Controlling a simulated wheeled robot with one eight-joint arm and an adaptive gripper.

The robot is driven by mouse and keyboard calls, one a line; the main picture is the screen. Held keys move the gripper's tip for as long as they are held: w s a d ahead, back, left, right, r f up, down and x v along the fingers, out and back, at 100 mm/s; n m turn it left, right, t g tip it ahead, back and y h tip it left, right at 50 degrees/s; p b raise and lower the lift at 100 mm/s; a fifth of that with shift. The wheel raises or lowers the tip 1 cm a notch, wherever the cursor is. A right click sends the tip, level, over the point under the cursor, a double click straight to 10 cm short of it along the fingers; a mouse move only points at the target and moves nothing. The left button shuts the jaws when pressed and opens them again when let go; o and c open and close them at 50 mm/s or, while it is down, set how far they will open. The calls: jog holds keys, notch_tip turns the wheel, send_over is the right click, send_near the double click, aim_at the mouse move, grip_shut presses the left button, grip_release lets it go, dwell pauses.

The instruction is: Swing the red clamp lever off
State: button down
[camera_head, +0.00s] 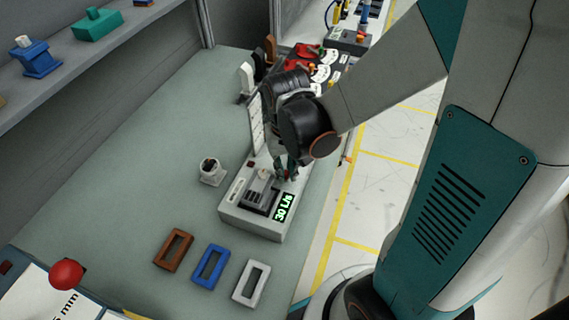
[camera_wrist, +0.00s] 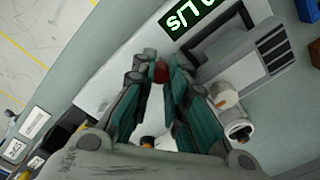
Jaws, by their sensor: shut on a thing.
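The light grey dashboard module (camera_head: 248,225) stands on the bench, with a green "30 L/s" display (camera_head: 284,206) that also shows in the wrist view (camera_wrist: 192,14). My gripper (camera_head: 288,172) is low over the module's back right part, beside the display. In the wrist view, the fingers of my gripper (camera_wrist: 163,66) are closed around a small red piece, the red clamp lever (camera_wrist: 160,71). Only its rounded red top shows; the fingers hide the rest. In the head view my gripper and wrist hide the lever.
A white cup (camera_head: 212,178) stands left of the module. Brown (camera_head: 174,248), blue (camera_head: 211,266) and white (camera_head: 252,284) frames lie in front. A panel with red parts (camera_head: 312,62) stands behind. A red ball knob (camera_head: 67,274) is at lower left.

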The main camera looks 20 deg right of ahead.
jog(key=c, duration=1.8)
grip_release()
jog(key=shift+r, duration=0.1)
notch_tip(320, 180, up, 12)
jog(key=shift+s+f, duration=0.1)
jog(key=shift+s+f, duration=0.1)
